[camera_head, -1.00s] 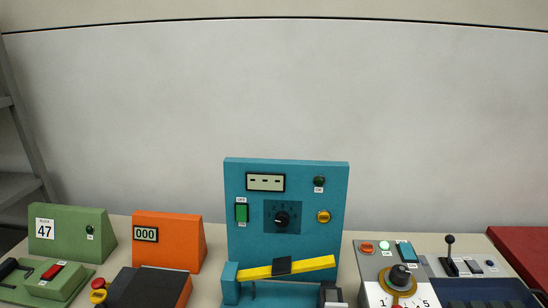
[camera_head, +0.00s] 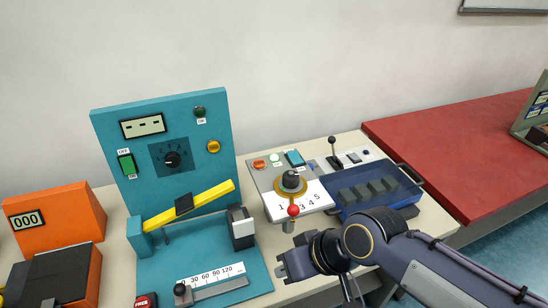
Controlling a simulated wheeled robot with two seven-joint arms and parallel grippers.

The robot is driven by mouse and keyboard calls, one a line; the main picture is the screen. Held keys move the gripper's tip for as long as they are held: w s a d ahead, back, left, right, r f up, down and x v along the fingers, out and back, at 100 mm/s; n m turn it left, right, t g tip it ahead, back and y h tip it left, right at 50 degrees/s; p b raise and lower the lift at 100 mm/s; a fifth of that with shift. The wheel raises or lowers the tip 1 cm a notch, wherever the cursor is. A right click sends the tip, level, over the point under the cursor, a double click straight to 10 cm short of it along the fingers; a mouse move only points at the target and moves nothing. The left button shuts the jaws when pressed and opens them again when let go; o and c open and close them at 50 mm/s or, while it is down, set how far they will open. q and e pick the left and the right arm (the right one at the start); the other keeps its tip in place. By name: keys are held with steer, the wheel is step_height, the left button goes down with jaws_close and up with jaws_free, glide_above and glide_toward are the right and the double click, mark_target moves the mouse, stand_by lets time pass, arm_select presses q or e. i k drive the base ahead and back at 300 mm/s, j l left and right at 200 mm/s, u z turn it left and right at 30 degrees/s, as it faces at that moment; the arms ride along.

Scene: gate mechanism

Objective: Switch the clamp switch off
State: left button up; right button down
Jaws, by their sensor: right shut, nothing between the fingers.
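No label reading "clamp" is legible, so I cannot tell which control is the clamp switch. A green rocker switch (camera_head: 126,164) with OFF above and ON below is on the upright teal panel (camera_head: 180,115). A teal rocker (camera_head: 295,158) is on the grey dial panel, and a black toggle lever (camera_head: 332,147) stands to its right. My right gripper (camera_head: 281,267) is shut and empty. It is in front of the dial panel, right of the teal base, apart from these switches. My left gripper is not in view.
A yellow bar (camera_head: 195,203) spans the teal base above a scale. The dial panel has a black knob (camera_head: 291,180) and a red-tipped pointer (camera_head: 293,210). A blue tray (camera_head: 375,190) lies behind my right arm. An orange box (camera_head: 55,222) stands left. The red table (camera_head: 470,150) is mostly clear.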

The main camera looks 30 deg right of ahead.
mark_target(293, 156)
steer(key=z, duration=1.25)
